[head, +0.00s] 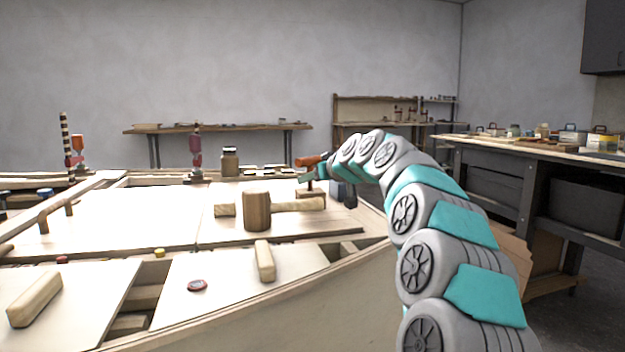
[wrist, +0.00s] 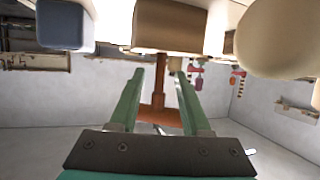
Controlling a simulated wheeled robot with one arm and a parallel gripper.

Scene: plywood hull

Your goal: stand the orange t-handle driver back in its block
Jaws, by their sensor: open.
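The orange t-handle driver (head: 309,160) is upright in the head view, its crossbar on top. In the wrist view, which is upside down, its shaft (wrist: 160,66) meets the brown block (wrist: 170,27), so it appears to stand in the block; the hole itself is hidden. The block also shows in the head view (head: 312,194), partly behind the mallet handle. My gripper (head: 305,178) is at the driver, just below the crossbar. In the wrist view its green fingers (wrist: 158,76) are open, one on each side of the shaft, with gaps visible.
A wooden mallet (head: 257,212) lies just in front of the block. A blue-grey box (wrist: 66,25) is beside the block. A brown jar (head: 230,162) and a red clamp (head: 196,152) stand farther back left. The pale panel (head: 120,215) at left is mostly clear.

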